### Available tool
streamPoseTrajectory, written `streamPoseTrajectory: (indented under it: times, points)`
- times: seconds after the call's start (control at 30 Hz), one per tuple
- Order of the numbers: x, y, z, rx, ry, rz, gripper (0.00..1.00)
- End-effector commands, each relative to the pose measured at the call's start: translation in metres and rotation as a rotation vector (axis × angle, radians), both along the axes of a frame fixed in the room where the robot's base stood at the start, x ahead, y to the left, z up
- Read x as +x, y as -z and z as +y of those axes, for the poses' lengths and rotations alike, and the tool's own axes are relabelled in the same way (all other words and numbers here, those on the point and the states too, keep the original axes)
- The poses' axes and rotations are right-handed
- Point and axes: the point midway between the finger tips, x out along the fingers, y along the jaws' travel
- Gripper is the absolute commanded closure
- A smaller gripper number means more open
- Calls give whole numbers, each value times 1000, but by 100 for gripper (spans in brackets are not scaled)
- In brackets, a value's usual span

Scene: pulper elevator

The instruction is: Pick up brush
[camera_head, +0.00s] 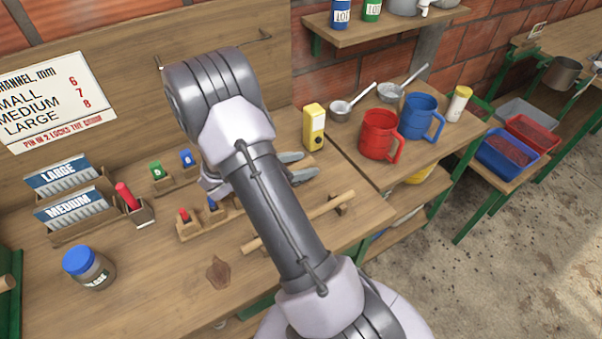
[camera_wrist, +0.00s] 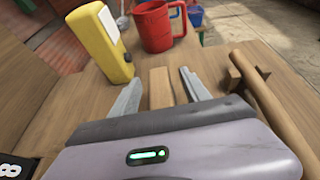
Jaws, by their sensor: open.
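No thing shows clear bristles, so I cannot tell for certain which one is the brush. My gripper (camera_head: 297,166) is over the workbench, beyond my arm; it also shows in the wrist view (camera_wrist: 160,80). It is open, with a gap on each side of a narrow wooden piece (camera_wrist: 160,90) seen between the fingers. Whether this piece is the brush is unclear. A long wooden rod (camera_head: 318,214) lies across a small wooden support to the right of my gripper; it also shows in the wrist view (camera_wrist: 268,105). My arm hides part of the bench.
A yellow box (camera_head: 314,127) stands close beyond my gripper. A red mug (camera_head: 379,134) and a blue mug (camera_head: 420,117) stand farther right. A red-handled item (camera_head: 128,196) sits in a wooden holder at left. A blue-lidded jar (camera_head: 88,267) stands at the front left.

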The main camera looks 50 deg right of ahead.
Motion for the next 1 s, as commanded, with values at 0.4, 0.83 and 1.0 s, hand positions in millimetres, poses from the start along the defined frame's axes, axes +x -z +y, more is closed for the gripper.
streamPoseTrajectory:
  times: [0.4,0.83,1.0]
  points:
    - [0,-1,0,0,1,-1,100]
    - [0,-26,0,-1,1,-3,100]
    - [-1,-41,18,0,-4,1,100]
